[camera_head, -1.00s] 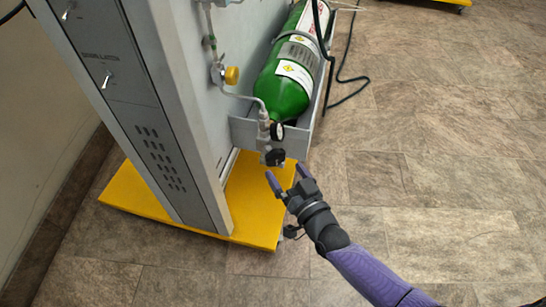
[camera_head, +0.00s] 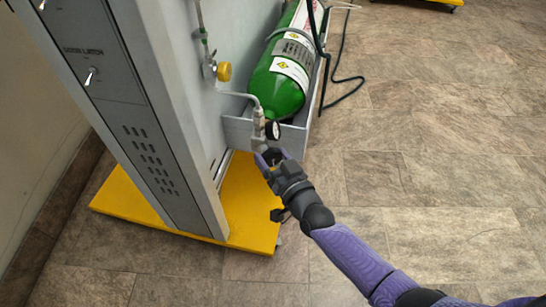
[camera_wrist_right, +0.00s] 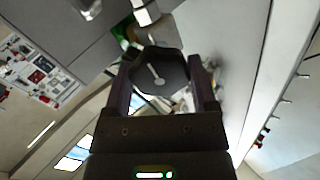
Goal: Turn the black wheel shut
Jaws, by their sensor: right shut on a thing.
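The black wheel (camera_wrist_right: 160,75) sits between the two purple fingers of my right gripper (camera_wrist_right: 162,88) in the right wrist view, with a finger on each side. In the head view my right gripper (camera_head: 270,157) is at the lower end of the metal valve fitting (camera_head: 259,125), and its fingers mostly hide the wheel. The gripper is shut on the wheel. A round gauge (camera_head: 273,130) is just above the fingers. My left gripper is not in view.
A green oxygen cylinder (camera_head: 276,88) lies in a grey tray (camera_head: 238,131) behind the fitting. The grey cabinet (camera_head: 150,120) stands close on the left, on a yellow base (camera_head: 248,205). A yellow knob (camera_head: 224,71) is on the pipe. The tiled floor (camera_head: 430,160) at right is clear.

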